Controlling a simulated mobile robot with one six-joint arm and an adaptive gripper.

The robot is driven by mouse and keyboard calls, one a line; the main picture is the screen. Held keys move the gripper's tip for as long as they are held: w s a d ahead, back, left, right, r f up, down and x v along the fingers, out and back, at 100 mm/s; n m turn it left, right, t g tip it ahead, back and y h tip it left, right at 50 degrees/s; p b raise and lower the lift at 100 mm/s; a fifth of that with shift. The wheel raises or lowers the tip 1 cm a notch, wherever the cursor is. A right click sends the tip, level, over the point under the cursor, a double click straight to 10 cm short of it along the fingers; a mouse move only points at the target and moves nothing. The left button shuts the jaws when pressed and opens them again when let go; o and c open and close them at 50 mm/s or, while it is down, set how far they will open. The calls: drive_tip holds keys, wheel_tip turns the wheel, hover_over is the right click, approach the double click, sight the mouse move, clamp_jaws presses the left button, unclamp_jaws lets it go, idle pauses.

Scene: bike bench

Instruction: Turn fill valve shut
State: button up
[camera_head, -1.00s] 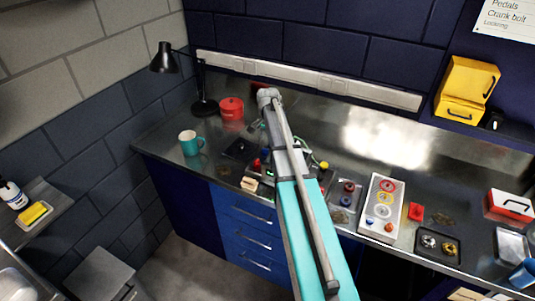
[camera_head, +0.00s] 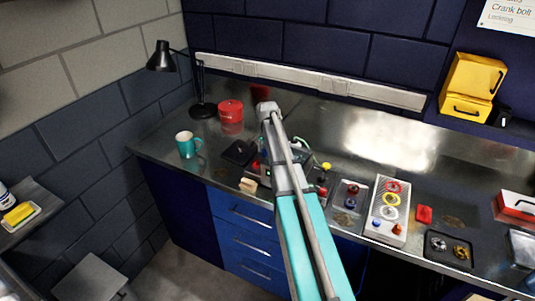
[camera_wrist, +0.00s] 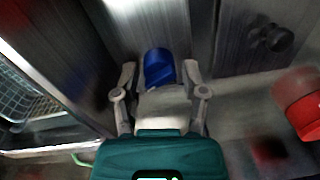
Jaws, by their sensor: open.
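In the wrist view my gripper (camera_wrist: 160,72) is open, with one finger on each side of a blue rounded knob (camera_wrist: 159,66). The knob sits between the fingertips. I cannot tell whether the fingers touch it. No label shows, so I cannot confirm that this knob is the fill valve. In the head view my arm covers my gripper and most of the fixture behind it. Only edges of that spot show, with a small red part (camera_head: 255,165) on the left and a yellow knob (camera_head: 326,166) on the right.
A red round tin (camera_head: 230,115), a teal mug (camera_head: 187,146) and a black lamp (camera_head: 202,108) stand left on the metal bench. A tray with coloured rings (camera_head: 390,210) lies right. In the wrist view a red object (camera_wrist: 302,102) and a dark knob (camera_wrist: 270,38) are close by.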

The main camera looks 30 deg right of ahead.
drive_tip(key=shift+f, duration=0.15)
clamp_jaws()
drive_tip(key=shift+d, duration=0.25)
drive_tip(key=shift+a, duration=0.15)
